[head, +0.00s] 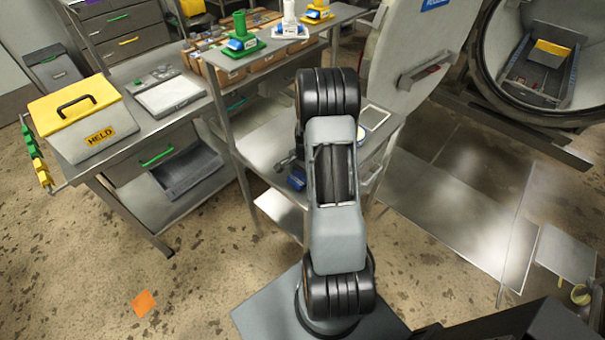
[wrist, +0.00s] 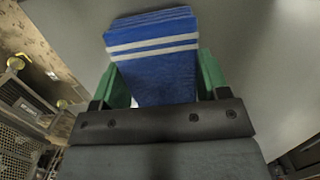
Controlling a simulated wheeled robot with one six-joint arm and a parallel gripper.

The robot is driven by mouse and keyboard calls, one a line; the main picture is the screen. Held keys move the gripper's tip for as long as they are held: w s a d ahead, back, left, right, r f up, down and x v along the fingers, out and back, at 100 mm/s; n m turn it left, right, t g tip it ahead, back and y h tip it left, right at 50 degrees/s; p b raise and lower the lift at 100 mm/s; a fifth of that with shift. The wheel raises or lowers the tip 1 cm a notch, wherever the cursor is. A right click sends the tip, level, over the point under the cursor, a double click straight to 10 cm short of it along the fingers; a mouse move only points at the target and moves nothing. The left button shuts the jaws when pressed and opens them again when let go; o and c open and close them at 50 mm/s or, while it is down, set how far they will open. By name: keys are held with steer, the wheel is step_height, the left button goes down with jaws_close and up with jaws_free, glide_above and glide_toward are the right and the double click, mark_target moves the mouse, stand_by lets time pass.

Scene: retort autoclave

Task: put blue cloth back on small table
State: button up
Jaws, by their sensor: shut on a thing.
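The blue cloth (wrist: 158,55) is folded, with two white stripes, and sits between the green fingers of my gripper (wrist: 155,78) in the wrist view. My gripper is shut on it. In the head view a small part of the blue cloth (head: 297,179) shows to the left of my arm, over a grey table surface (head: 265,143). My arm hides most of the gripper there. In the wrist view a plain grey surface (wrist: 245,40) lies behind the cloth. I cannot tell whether the cloth touches it. I cannot tell which surface is the small table.
A workbench on the left holds a yellow-lidded HELD box (head: 85,118) and a white tray (head: 170,95). A shelf above the table carries green, white and yellow stands (head: 242,35). The open round autoclave (head: 540,60) is at the right. An orange piece (head: 144,303) lies on the floor.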

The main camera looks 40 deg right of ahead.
steer(key=shift+f, duration=0.1)
steer(key=o, duration=0.9)
step_height(320, 180, up, 11)
steer(key=d+b, duration=0.1)
steer(key=b, duration=0.1)
step_height(320, 180, up, 5)
steer(key=n, duration=0.2)
glide_above(296, 178)
steer(key=s+a+r+n+t, duration=0.2)
steer(key=s+a+r+n, duration=0.2)
steer(key=s+a+n, duration=0.2)
steer(key=s+a+r+n+t+h, duration=0.1)
steer(key=s+a+r+n, duration=0.3)
steer(key=a, duration=0.7)
steer(key=s+n+t, duration=0.1)
steer(key=s+n, duration=0.1)
steer(key=n, duration=0.2)
steer(key=shift+s+a+r, duration=0.15)
steer(key=shift+a+r, duration=0.15)
